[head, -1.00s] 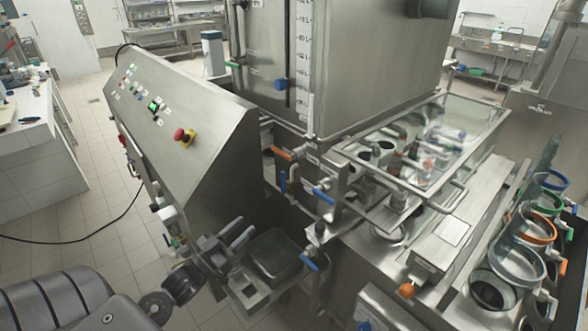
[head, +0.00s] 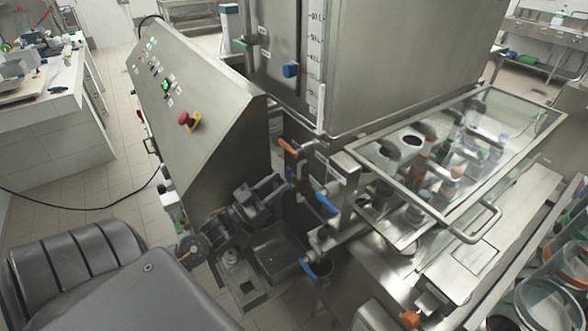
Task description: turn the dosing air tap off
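Several small lever taps sit on the pipework below the steel tank. One has an orange handle (head: 288,146), one an upright blue handle (head: 290,178), one a slanted blue handle (head: 327,203), and a lower one a blue handle (head: 308,268). Their labels are too small to read, so I cannot tell which is the dosing air tap. My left gripper (head: 280,184) is just left of the upright blue handle, with its fingers parted and nothing seen between them. I cannot tell whether it touches that handle. My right gripper is out of view.
The sloping control panel (head: 190,90) with a red stop button (head: 186,118) stands left of the gripper. A steel tray (head: 275,250) lies below it. A glass-topped guard (head: 480,150) is at the right. Another orange-handled valve (head: 410,319) is at the bottom.

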